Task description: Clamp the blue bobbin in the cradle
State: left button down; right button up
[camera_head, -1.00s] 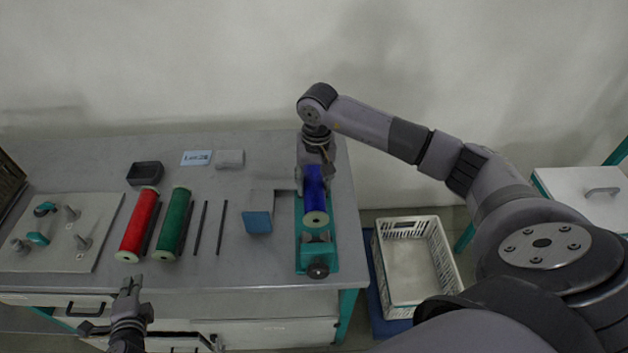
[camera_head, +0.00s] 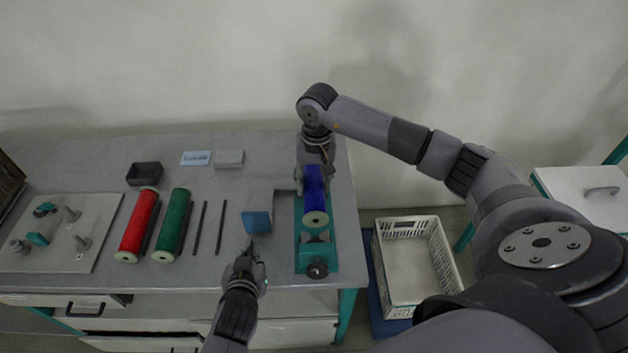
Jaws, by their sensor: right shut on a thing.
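The blue bobbin (camera_head: 315,195) lies lengthwise in the teal cradle (camera_head: 303,257), its pale end flange facing the front. My right gripper (camera_head: 314,172) reaches down from behind and is shut on the bobbin's far part, hiding that end. A dark round knob (camera_head: 317,269) sits at the cradle's front end, apart from the bobbin's near flange.
A red bobbin (camera_head: 138,226) and a green bobbin (camera_head: 172,226) lie to the left, beside two dark rods (camera_head: 199,228). A grey plate with pegs (camera_head: 60,255) is far left. A black tray (camera_head: 144,174) stands behind. A white basket (camera_head: 412,225) is right of the table.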

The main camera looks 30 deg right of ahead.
pick_arm(q)
jog(key=shift+w+d, duration=0.45)
jog(key=shift+w, duration=0.3)
jog(key=shift+w+d, duration=0.5)
jog(key=shift+w, duration=0.3)
jog(key=shift+w+d, duration=0.45)
jog(key=shift+w, duration=0.3)
